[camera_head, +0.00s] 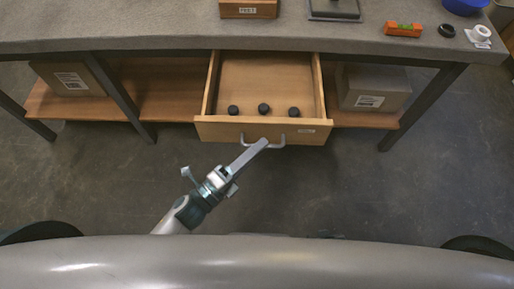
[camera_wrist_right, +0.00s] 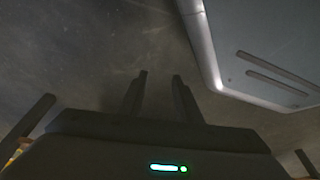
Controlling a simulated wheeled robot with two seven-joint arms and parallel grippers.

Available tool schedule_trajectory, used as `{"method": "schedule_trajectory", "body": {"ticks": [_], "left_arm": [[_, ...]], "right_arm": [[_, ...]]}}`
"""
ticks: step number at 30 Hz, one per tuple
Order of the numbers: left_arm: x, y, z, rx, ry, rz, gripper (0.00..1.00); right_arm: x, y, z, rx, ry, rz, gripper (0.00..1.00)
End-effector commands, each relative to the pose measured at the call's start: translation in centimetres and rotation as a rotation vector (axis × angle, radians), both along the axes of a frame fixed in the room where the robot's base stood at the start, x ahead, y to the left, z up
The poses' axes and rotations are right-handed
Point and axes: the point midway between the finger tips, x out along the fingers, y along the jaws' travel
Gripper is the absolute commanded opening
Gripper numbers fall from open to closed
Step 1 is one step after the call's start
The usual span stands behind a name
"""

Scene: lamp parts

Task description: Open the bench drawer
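The bench drawer (camera_head: 222,131) is wooden and stands pulled out well clear of the bench's front, its inside showing. Its pale bar handle (camera_head: 280,143) is on the front panel. My left gripper (camera_head: 262,143) is at the handle, its fingers seen as one grey bar lying across it; it looks shut on the handle, with the lower finger hidden. My right gripper (camera_wrist_right: 159,76) shows only in the right wrist view, its two dark fingers apart with nothing between them, away from the drawer.
Several small black round pieces (camera_head: 264,108) lie in the drawer. The bench top (camera_head: 150,25) holds a wooden box (camera_head: 248,9), an orange level (camera_head: 403,30) and a blue bowl (camera_head: 464,5). Cardboard boxes (camera_head: 372,88) sit on the lower shelf on both sides. The floor before the drawer is clear.

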Motion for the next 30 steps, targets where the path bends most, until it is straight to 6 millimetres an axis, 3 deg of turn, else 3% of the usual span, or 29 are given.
{"method": "schedule_trajectory", "body": {"ticks": [17,21,30], "left_arm": [[-1.0,1.0,-0.3,0.000,0.001,0.001,0.28],[-2.3,2.3,-0.6,0.001,0.002,0.000,0.28],[-6.3,6.3,-1.4,0.001,0.004,0.000,0.28]], "right_arm": [[-0.4,-0.1,-0.4,-0.003,0.020,0.000,0.31],[-0.8,-0.2,-0.6,-0.007,0.041,-0.002,0.31],[-0.1,-0.2,1.5,-0.011,0.054,-0.004,0.31]]}}
